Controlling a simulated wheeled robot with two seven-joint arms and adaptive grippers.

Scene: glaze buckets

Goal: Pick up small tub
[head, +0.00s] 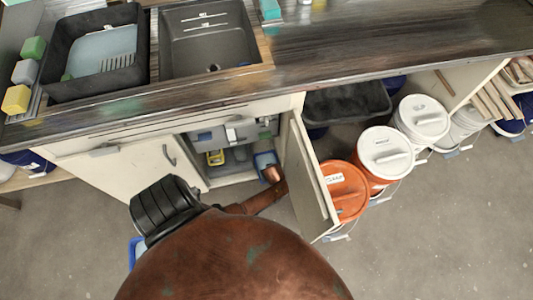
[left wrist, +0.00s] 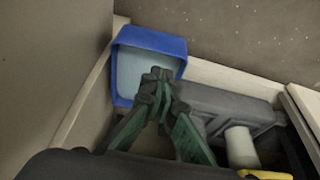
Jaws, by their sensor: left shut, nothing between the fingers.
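A small blue tub (head: 264,159) with a pale inside sits in the open cabinet, near the opened door. In the left wrist view the tub (left wrist: 122,75) stands in a corner between pale boards. My left gripper (left wrist: 160,76) has its dark green fingers drawn together at the tips. They overlap the tub's lower right part in this view and hold nothing. Whether they touch it I cannot tell. In the head view my arm reaches into the cabinet, and the fingers cannot be made out. My right gripper is not in view.
The open cabinet door (head: 311,180) stands right of my arm. Orange-lidded (head: 343,188) and white-lidded (head: 386,152) buckets stand beyond it. A yellow item (head: 215,157) lies in the cabinet. A dark grey block (left wrist: 228,105) sits right of the fingers. The counter (head: 340,45) overhangs the cabinet.

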